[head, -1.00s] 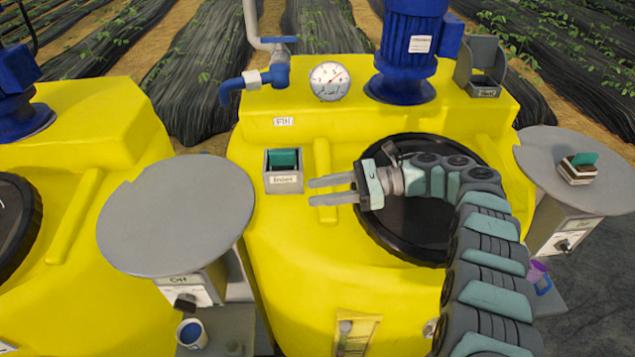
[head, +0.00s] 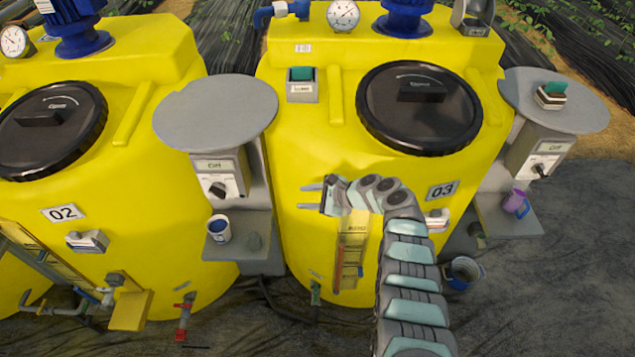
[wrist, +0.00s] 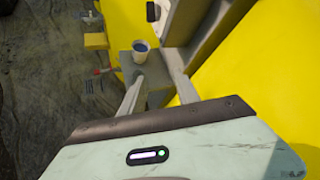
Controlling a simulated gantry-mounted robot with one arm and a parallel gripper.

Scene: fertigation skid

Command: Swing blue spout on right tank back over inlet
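The right yellow tank (head: 285,150), marked 03, has a blue spout (head: 264,15) at the top edge of the head view. The spout's bent end points left, behind and to the left of the inlet. My gripper (head: 306,197) is open and empty in front of the tank's front face, well below the spout and inlet. Its two fingers point left and stand apart in the wrist view (wrist: 155,85). The spout is not in the wrist view.
A round grey disc (head: 215,112) over a control box stands left of the tank, with a blue-and-white cup (head: 219,228) on a shelf below. Another disc (head: 553,98) with a purple cup (head: 514,200) below is at right. A black lid (head: 420,105) covers the tank opening.

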